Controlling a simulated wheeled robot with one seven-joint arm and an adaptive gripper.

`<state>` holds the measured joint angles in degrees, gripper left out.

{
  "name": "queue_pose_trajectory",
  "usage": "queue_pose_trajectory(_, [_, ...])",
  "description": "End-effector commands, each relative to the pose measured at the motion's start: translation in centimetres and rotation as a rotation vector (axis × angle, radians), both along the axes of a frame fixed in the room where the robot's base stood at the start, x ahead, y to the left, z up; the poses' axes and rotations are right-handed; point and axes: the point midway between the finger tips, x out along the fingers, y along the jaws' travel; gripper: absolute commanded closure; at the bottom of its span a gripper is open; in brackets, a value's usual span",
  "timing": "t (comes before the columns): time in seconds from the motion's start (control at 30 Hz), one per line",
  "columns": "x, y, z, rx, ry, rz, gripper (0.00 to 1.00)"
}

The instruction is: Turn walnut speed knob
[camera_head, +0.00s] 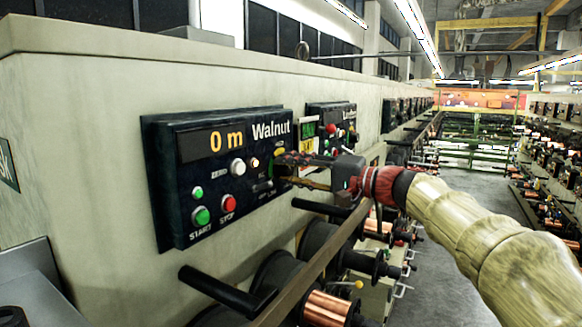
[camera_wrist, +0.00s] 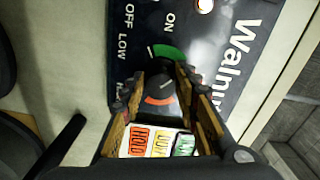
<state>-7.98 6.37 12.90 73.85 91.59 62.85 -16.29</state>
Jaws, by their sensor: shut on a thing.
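The dark panel labelled Walnut (camera_head: 220,140) is on the pale machine wall, its display reading 0 m. It also shows in the wrist view (camera_wrist: 215,60). The black speed knob (camera_wrist: 160,86) sits between a green arc and an orange arc in the wrist view. My gripper (camera_wrist: 158,77) is shut on the knob, with one finger on each side of it. In the head view my gripper (camera_head: 281,170) reaches the panel's right side from the right and hides the knob there.
The panel has a green START button (camera_head: 201,216), a red STOP button (camera_head: 227,203) and a white ZERO button (camera_head: 237,167). A second panel (camera_head: 331,128) is farther along the wall. Black bars and copper spools (camera_head: 326,308) stand below my arm. The aisle floor (camera_head: 432,260) is clear.

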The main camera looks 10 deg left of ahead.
Motion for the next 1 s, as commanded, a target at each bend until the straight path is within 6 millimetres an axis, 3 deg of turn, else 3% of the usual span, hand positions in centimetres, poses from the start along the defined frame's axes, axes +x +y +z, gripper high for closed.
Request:
queue_pose_trajectory(0.6, [0.07, -0.04, 0.38, 0.184, 0.531, -0.001, 0.94])
queue_pose_trajectory(1.0, [0.09, -0.05, 0.32, 0.253, 0.728, -0.001, 0.94])
